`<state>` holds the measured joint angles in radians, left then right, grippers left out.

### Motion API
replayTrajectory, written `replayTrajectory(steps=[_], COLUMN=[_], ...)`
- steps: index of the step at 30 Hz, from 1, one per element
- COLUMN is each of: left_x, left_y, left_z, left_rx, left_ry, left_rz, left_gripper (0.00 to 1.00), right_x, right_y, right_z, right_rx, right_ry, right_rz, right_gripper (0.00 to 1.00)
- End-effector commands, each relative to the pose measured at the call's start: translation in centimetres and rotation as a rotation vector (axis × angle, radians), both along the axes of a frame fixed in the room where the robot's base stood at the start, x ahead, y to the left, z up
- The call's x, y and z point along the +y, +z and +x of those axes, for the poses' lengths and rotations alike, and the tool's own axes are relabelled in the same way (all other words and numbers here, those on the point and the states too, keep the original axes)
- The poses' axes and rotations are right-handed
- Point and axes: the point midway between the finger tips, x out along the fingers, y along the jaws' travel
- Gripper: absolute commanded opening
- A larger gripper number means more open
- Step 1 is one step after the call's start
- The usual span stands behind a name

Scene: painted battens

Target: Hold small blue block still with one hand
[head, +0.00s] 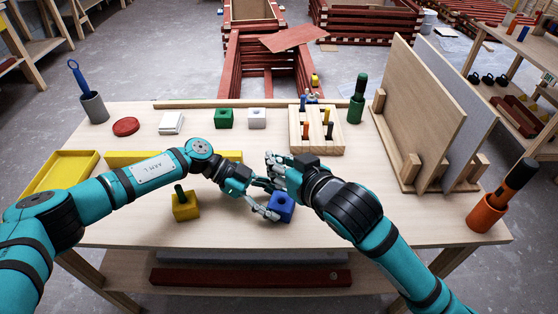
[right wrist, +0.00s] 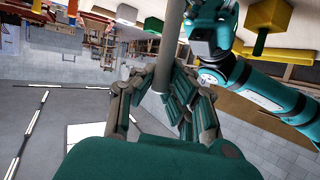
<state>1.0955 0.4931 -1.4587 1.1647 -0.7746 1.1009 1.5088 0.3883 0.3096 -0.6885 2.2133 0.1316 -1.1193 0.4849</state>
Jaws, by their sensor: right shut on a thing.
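The small blue block (head: 283,207) is on the table near its front middle. My left gripper (head: 272,200) reaches it from the left, with its fingers spread at the block; whether they touch it is unclear. My right gripper (head: 273,170) is just behind and above the block. In the right wrist view, my right gripper (right wrist: 160,88) is shut on a pale grey rod (right wrist: 166,50). The rod's far end is cut off by the frame edge, so I cannot tell whether it meets the block. My left gripper (right wrist: 210,22) is close beside the rod.
A yellow block (head: 186,208) with a green peg (head: 180,193) stands left of the blue block. Behind are a wooden peg holder (head: 337,147), green (head: 223,118) and white (head: 257,118) blocks, and a yellow bar (head: 125,158). Upright panels (head: 415,110) stand at the right.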

Motion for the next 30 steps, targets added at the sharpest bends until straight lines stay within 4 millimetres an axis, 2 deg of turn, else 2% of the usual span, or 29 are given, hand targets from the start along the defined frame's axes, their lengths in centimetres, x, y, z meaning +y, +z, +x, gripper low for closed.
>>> replayTrajectory(steps=[1, 5, 16, 20, 30], left_x=[0.0, 0.0, 0.5, 2.0, 7.9], left_y=[0.0, 0.0, 0.3, 1.2, 4.5], left_z=[0.0, 0.0, 0.2, 0.7, 2.5], left_rx=[0.0, 0.0, 0.0, -0.002, -0.001], left_ry=[0.0, 0.0, 0.001, 0.004, 0.003], left_rz=[0.0, 0.0, 0.0, 0.0, 0.001], left_gripper=[0.61, 0.79, 0.8, 0.8, 0.8], right_x=[0.0, 0.0, 0.0, 0.0, 0.0], right_y=[0.0, 0.0, 0.0, 0.0, 0.0], right_z=[0.0, 0.0, 0.0, 0.0, 0.0], right_rx=[0.0, 0.0, 0.0, 0.0, 0.0], right_ry=[0.0, 0.0, 0.0, 0.0, 0.0], right_rz=[0.0, 0.0, 0.0, 0.0, 0.0], right_gripper=[0.0, 0.0, 0.0, 0.0, 0.0])
